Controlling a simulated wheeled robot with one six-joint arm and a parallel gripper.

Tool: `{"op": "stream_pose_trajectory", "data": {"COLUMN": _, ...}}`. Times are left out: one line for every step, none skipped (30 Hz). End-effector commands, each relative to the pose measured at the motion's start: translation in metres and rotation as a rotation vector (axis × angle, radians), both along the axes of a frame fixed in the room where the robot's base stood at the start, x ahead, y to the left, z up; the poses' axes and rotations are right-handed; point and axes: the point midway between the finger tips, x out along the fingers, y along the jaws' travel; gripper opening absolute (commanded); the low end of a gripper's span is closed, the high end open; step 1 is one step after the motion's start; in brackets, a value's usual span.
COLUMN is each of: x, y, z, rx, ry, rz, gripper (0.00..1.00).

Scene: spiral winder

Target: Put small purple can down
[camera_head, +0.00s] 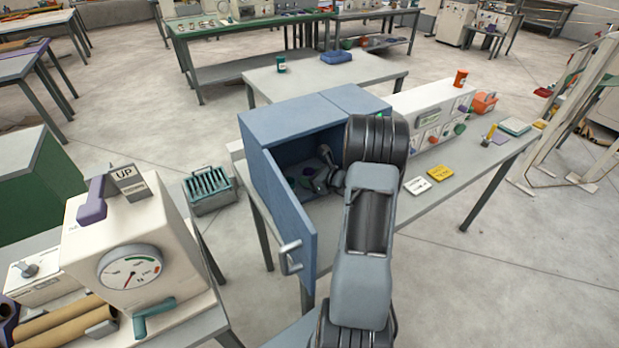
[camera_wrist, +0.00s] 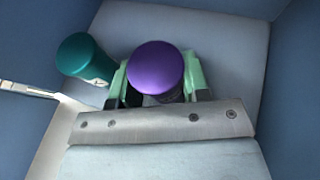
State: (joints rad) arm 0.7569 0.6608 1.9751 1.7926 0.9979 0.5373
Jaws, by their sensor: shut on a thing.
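The small purple can (camera_wrist: 155,67) is between the green-tipped fingers of my gripper (camera_wrist: 157,88) in the wrist view. The gripper is shut on it, and its round purple top faces the camera. A teal can (camera_wrist: 82,57) stands close to the left of it. In the head view my arm reaches into the open blue cabinet (camera_head: 285,122). The gripper is inside, low and near the cabinet floor, and is small and partly in shadow there. I cannot tell whether the purple can's base touches the floor.
The cabinet door (camera_head: 279,215) stands open to the left, with a grey handle (camera_head: 290,258). Blue cabinet walls are close on both sides in the wrist view. A white panel box (camera_head: 430,110) stands right of the cabinet. Yellow (camera_head: 440,174) and white cards lie on the table.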

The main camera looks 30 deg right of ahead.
Motion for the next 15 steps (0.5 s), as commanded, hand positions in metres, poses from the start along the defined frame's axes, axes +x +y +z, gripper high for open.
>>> {"op": "stream_pose_trajectory", "data": {"x": 0.0, "y": 0.0, "z": -0.0028, "rx": 0.0, "ry": 0.0, "rz": 0.0, "gripper": 0.18}}
{"op": "stream_pose_trajectory", "data": {"x": 0.0, "y": 0.0, "z": -0.0038, "rx": 0.0, "ry": 0.0, "rz": 0.0, "gripper": 0.18}}
{"op": "stream_pose_trajectory", "data": {"x": -0.0001, "y": 0.0, "z": -0.002, "rx": 0.0, "ry": 0.0, "rz": 0.0, "gripper": 0.47}}
{"op": "stream_pose_trajectory", "data": {"x": 0.0, "y": 0.0001, "z": -0.0018, "rx": 0.0, "ry": 0.0, "rz": 0.0, "gripper": 0.49}}
{"op": "stream_pose_trajectory", "data": {"x": 0.0, "y": 0.0001, "z": -0.0018, "rx": 0.0, "ry": 0.0, "rz": 0.0, "gripper": 0.52}}
{"op": "stream_pose_trajectory", "data": {"x": 0.0, "y": 0.0001, "z": -0.0018, "rx": 0.0, "ry": 0.0, "rz": 0.0, "gripper": 0.56}}
{"op": "stream_pose_trajectory", "data": {"x": 0.0, "y": 0.0001, "z": -0.0018, "rx": 0.0, "ry": 0.0, "rz": 0.0, "gripper": 0.59}}
{"op": "stream_pose_trajectory", "data": {"x": 0.0, "y": 0.0001, "z": -0.0018, "rx": 0.0, "ry": 0.0, "rz": 0.0, "gripper": 0.62}}
{"op": "stream_pose_trajectory", "data": {"x": 0.0, "y": 0.0001, "z": -0.0017, "rx": 0.0, "ry": 0.0, "rz": 0.0, "gripper": 0.66}}
{"op": "stream_pose_trajectory", "data": {"x": -0.0001, "y": 0.0001, "z": -0.0017, "rx": 0.0, "ry": 0.0, "rz": 0.0, "gripper": 0.68}}
{"op": "stream_pose_trajectory", "data": {"x": -0.0001, "y": 0.0001, "z": -0.0017, "rx": 0.0, "ry": 0.0, "rz": 0.0, "gripper": 0.68}}
{"op": "stream_pose_trajectory", "data": {"x": -0.0001, "y": 0.0001, "z": -0.0017, "rx": 0.0, "ry": 0.0, "rz": 0.0, "gripper": 0.68}}
{"op": "stream_pose_trajectory", "data": {"x": 0.0, "y": 0.0001, "z": -0.0017, "rx": 0.0, "ry": 0.0, "rz": 0.0, "gripper": 0.68}}
{"op": "stream_pose_trajectory", "data": {"x": 0.0, "y": 0.0001, "z": -0.0017, "rx": 0.0, "ry": 0.0, "rz": 0.0, "gripper": 0.68}}
{"op": "stream_pose_trajectory", "data": {"x": 0.0, "y": 0.0001, "z": -0.0017, "rx": 0.0, "ry": 0.0, "rz": 0.0, "gripper": 0.68}}
